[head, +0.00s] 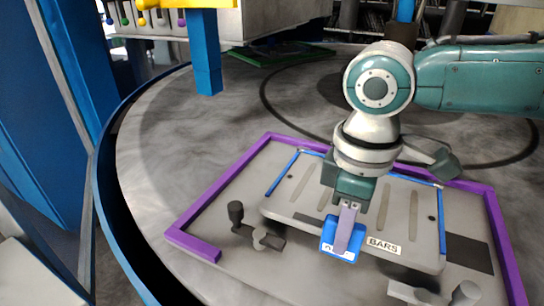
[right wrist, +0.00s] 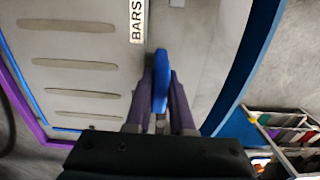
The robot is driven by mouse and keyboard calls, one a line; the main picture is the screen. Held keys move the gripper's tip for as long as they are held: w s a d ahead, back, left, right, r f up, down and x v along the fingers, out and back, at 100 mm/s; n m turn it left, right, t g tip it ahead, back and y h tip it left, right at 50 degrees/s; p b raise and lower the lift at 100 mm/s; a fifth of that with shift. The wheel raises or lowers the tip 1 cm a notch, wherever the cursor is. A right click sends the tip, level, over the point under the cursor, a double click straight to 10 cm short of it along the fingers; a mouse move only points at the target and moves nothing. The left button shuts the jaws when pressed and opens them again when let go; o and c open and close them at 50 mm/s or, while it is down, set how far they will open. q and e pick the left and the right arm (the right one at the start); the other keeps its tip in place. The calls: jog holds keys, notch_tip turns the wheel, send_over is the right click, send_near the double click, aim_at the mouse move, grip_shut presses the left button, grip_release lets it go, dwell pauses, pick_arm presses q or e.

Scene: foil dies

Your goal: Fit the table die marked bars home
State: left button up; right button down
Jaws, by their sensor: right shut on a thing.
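The die marked bars is a flat grey plate (head: 411,257) with long slots and a white BARS label (head: 384,246) near its front edge. The label also shows in the right wrist view (right wrist: 137,20). My right gripper (head: 346,232) is shut on the die's blue tab (head: 337,249) at the front edge; in the wrist view its purple fingers pinch the blue tab (right wrist: 160,80). The plate lies between thin blue rails (head: 281,175) inside a purple frame (head: 212,199). My gripper hides part of its middle. I cannot tell whether its back edge touches a stop. My left gripper is out of view.
A dark clamp (head: 255,234) stands at the die's front left, and a grey one (head: 435,293) at the front right. A green-edged flat thing (head: 279,53) lies at the back. A blue post (head: 205,60) stands at the back left. The round tabletop's left side is clear.

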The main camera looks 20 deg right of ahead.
jog(key=shift+w+f+b, duration=0.1)
jog(key=shift+f+b, duration=0.25)
jog(key=shift+f, duration=0.2)
jog(key=shift+f+b, duration=0.55)
jog(key=shift+f, duration=0.55)
jog(key=c, duration=1)
grip_release()
jog(key=shift+r, duration=0.1)
jog(key=o, duration=0.3)
notch_tip(320, 180, up, 10)
jog(key=shift+f, duration=0.1)
